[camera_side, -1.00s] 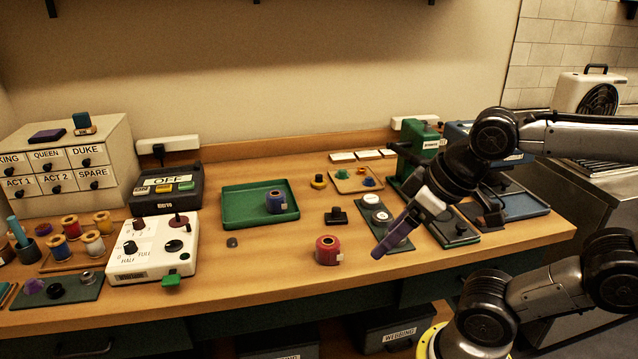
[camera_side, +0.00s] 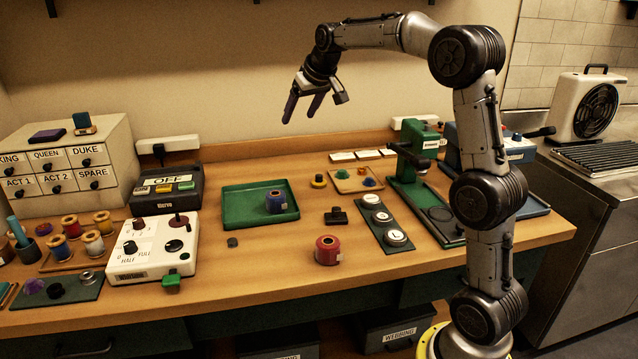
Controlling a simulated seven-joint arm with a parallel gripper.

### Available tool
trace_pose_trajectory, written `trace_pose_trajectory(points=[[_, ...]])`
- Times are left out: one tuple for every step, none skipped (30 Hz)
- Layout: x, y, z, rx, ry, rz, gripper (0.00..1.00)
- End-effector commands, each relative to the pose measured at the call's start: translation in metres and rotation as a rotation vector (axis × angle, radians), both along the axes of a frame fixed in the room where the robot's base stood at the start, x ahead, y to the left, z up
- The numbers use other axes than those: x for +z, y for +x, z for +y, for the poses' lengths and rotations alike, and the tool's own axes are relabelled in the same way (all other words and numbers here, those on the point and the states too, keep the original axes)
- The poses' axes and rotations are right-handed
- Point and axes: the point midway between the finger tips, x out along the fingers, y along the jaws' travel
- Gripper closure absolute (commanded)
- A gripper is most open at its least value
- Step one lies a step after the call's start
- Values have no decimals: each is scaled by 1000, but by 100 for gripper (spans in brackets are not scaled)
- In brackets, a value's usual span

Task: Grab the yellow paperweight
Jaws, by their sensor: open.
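A small round yellow object with a dark top, which looks like the yellow paperweight (camera_side: 318,184), sits on the wooden table between the green tray and a small wooden board. My gripper (camera_side: 300,116) is open and empty. Its two purple fingers point down, high above the back of the table, apart from the paperweight and a little left of it in the picture. Nothing hides the paperweight.
The green tray (camera_side: 238,215) holds a blue spool (camera_side: 276,201). The wooden board (camera_side: 345,186) carries small coloured pieces. A black stamp-like block (camera_side: 336,216) and a red spool (camera_side: 327,250) stand nearer the front. A green press (camera_side: 412,150) stands to the right.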

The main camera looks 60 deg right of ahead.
Motion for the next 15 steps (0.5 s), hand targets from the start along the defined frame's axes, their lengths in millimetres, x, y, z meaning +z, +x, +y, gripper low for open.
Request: trace_pose_trajectory(points=[[-21,10,-27,-36,11,22,24],[-31,13,-41,-54,16,32,24],[-45,17,-57,-76,23,45,24],[-56,18,-70,-93,30,56,24],[-66,19,-80,-107,37,66,24],[-81,19,-93,-126,47,82,24],[-90,18,-102,-140,53,92,24],[-100,16,-109,-151,61,105,24],[-113,14,-117,-164,70,121,24],[-121,11,-122,-173,78,133,24],[-128,8,-126,-181,84,143,24],[-134,5,-131,-190,90,151,24],[-138,3,-134,-195,94,156,24],[-141,2,-136,-200,95,158,24],[-143,2,-139,-203,96,157,24]])
